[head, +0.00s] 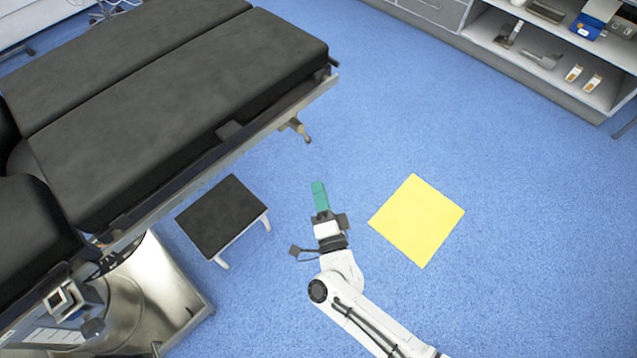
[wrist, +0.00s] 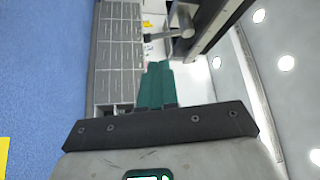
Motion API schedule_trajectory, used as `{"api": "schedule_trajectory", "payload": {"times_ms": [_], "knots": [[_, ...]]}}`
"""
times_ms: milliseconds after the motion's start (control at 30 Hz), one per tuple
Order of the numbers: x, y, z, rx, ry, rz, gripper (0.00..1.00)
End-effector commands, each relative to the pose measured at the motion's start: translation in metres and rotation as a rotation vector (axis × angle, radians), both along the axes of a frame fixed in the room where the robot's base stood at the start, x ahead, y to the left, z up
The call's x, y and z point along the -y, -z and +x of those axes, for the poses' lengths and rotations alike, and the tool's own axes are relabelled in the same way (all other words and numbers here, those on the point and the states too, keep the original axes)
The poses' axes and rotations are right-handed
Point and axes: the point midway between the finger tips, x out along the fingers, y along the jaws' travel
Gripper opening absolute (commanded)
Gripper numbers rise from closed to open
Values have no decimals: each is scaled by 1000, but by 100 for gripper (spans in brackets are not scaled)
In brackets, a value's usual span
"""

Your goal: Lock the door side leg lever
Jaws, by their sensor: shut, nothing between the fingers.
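A metal lever with a brownish knob (head: 301,129) sticks out from the side rail of the black operating table, near its far right end. It also shows in the wrist view as a grey cylinder with a dark handle (wrist: 182,28), beyond my fingertips and a little to the right. My gripper (head: 319,186) has green fingers, which are shut and empty. It is below the lever in the head view, apart from it. In the wrist view the gripper (wrist: 158,68) points toward the rail. I cannot tell whether the lever is locked.
The operating table (head: 180,110) fills the upper left. A black-topped step stool (head: 222,215) stands left of my gripper, and a yellow square (head: 417,221) lies on the floor to the right. Open shelves (head: 560,60) stand at the upper right. Blue floor between is clear.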

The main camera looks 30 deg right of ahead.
Motion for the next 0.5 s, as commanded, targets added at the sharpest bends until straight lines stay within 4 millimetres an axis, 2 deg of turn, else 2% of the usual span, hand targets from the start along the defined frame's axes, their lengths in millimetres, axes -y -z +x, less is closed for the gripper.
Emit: {"api": "schedule_trajectory", "payload": {"times_ms": [200, 500], "knots": [[11, -10, 43, 2, 1, 0, 0], [23, -19, 93, 2, 1, 1, 0]]}}
